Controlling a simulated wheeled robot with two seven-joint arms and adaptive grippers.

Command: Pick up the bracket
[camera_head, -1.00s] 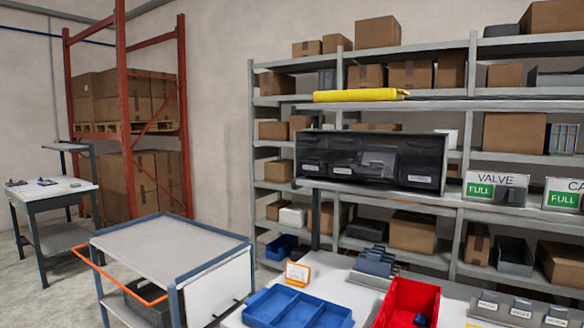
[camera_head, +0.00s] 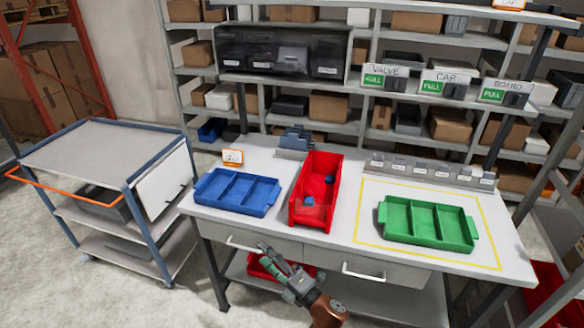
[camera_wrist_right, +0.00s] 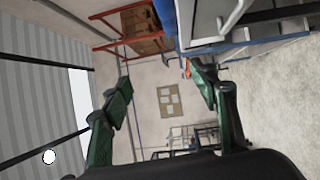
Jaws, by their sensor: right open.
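I cannot make out a bracket for certain in either view. A red bin (camera_head: 318,163) on the white workbench (camera_head: 335,235) holds a few small blue pieces (camera_head: 308,201), too small to name. My right gripper (camera_head: 270,258) is in front of the bench's front edge, near the drawers, apart from the bin. In the right wrist view, the right gripper (camera_wrist_right: 160,80) has its green fingers spread, with nothing between them. My left gripper is not in view.
A blue tray (camera_head: 231,207) sits left of the bin. A green tray (camera_head: 428,245) sits inside a yellow outline on the right. Small labelled holders (camera_head: 430,172) line the back. A grey cart (camera_head: 97,157) stands left. Bare bench shows between bin and green tray.

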